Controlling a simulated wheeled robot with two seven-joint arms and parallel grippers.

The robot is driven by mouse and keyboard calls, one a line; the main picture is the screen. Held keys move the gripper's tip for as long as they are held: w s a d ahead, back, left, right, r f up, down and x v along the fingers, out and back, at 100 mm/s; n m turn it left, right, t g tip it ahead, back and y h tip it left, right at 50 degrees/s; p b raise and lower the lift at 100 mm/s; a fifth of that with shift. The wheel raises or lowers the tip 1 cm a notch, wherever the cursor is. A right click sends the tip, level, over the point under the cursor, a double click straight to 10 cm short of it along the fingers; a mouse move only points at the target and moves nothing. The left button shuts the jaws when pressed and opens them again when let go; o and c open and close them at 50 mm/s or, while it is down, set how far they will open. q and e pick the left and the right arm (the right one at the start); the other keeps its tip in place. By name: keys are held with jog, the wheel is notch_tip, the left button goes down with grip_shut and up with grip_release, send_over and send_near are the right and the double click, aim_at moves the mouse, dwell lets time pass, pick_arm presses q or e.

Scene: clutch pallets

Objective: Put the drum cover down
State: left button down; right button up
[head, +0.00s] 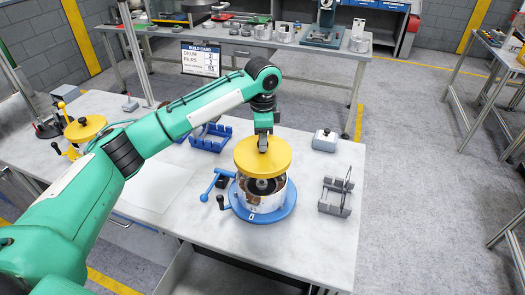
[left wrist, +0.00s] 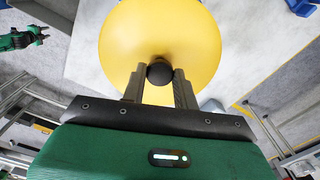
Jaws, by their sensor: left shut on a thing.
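The drum cover (head: 254,157) is a round yellow disc with a dark knob. It is held tilted or level just above a silver drum (head: 272,195) on a round blue base (head: 240,208); I cannot tell whether it touches the drum's rim. My left gripper (head: 263,146) comes from above and is shut on the cover's knob. In the left wrist view the fingers (left wrist: 159,78) grip the black knob at the middle of the yellow cover (left wrist: 160,30). The drum's dark inside shows below the cover's front edge.
Blue levers (head: 212,184) stick out left of the base. Another yellow-topped device (head: 85,129) stands far left. The table's front right is clear.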

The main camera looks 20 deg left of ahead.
aim_at(263, 156)
pick_arm(q)
jog(key=shift+f, duration=0.95)
jog(key=shift+f+p, duration=0.35)
jog(key=shift+f, duration=0.3)
notch_tip(263, 156, down, 2)
jog(key=shift+f+p, duration=0.2)
jog(key=shift+p, duration=0.25)
jog(key=shift+f, duration=0.45)
pick_arm(e)
jog(key=shift+s+a+r, duration=0.2)
jog(key=shift+s+r, duration=0.05)
jog(key=shift+r, duration=0.25)
jog(key=shift+s+a+r, duration=0.15)
jog(key=shift+s+r, duration=0.1)
jog(key=shift+r, duration=0.2)
pick_arm(q)
jog(key=shift+f, duration=0.1)
pick_arm(e)
jog(key=shift+w+r, duration=0.1)
pick_arm(q)
jog(key=shift+f, duration=0.4)
pick_arm(e)
jog(key=shift+d+r, duration=0.15)
pick_arm(q)
jog(key=shift+f, duration=0.1)
jog(key=c, duration=1.1)
grip_release()
pick_arm(e)
jog(key=shift+d, duration=0.15)
